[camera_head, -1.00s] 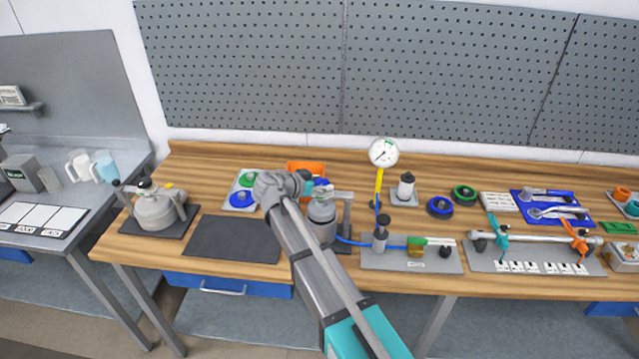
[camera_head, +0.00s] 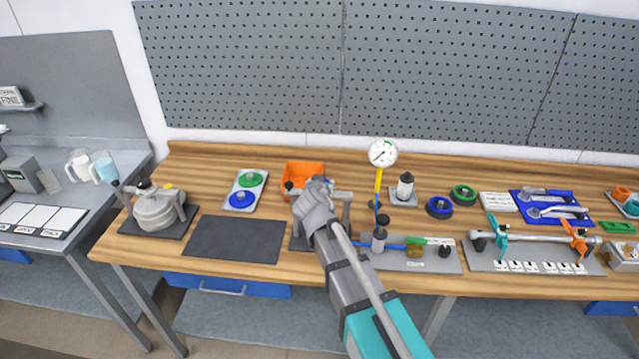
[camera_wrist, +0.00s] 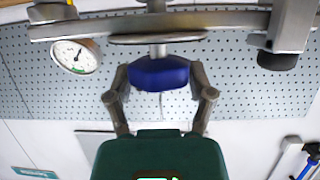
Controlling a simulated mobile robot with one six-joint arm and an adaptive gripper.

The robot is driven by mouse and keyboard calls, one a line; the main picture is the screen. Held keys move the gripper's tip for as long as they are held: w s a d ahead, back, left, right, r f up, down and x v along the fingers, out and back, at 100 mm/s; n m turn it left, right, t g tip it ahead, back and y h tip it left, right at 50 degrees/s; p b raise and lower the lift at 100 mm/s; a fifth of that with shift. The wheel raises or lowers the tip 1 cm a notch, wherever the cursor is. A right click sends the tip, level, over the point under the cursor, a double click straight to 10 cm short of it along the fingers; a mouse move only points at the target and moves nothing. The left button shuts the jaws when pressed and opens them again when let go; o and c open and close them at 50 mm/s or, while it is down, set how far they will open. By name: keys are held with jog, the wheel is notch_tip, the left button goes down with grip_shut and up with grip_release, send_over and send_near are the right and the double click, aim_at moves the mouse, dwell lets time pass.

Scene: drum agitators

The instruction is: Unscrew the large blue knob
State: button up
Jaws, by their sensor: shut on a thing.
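The large blue knob (camera_wrist: 160,73) shows in the wrist view, on a short metal stem below a flat metal disc and a grey crossbar (camera_wrist: 225,22). My gripper (camera_wrist: 160,78) has one finger on each side of the knob and is shut on it. In the head view my gripper (camera_head: 316,192) is at the clamp device left of the pressure gauge. My wrist and arm hide the knob and most of that device there.
An orange bin (camera_head: 303,168) stands just behind my gripper. A pressure gauge (camera_head: 383,153) on a yellow stem stands to the right. A tray with a green and a blue disc (camera_head: 241,199) and a bare dark mat (camera_head: 235,240) lie to the left.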

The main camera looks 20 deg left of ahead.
jog(key=shift+n+g+y, duration=1)
jog(key=shift+n+y, duration=0.7)
jog(key=shift+n+g+y, duration=1)
jog(key=shift+n+y, duration=0.7)
jog(key=shift+n+g+y, duration=0.8)
jog(key=shift+n+g, duration=0.1)
jog(key=shift+n, duration=0.1)
jog(key=n+g+y, duration=0.1)
jog(key=n+g, duration=0.1)
jog(key=n+g+y, duration=0.1)
jog(key=g, duration=0.1)
jog(key=shift+w+n, duration=0.2)
jog(key=shift+n, duration=0.2)
jog(key=n+g, duration=0.3)
jog(key=g, duration=0.1)
jog(key=n+g+h, duration=0.1)
jog(key=n+g, duration=0.3)
jog(key=g, duration=0.1)
jog(key=shift+f+n, duration=0.1)
jog(key=shift+n, duration=0.3)
jog(key=n+g+h, duration=0.2)
jog(key=n+g, duration=0.1)
jog(key=shift+s+n+g+h, duration=0.15)
jog(key=shift+n+g+h, duration=0.45)
jog(key=shift+n+g, duration=0.25)
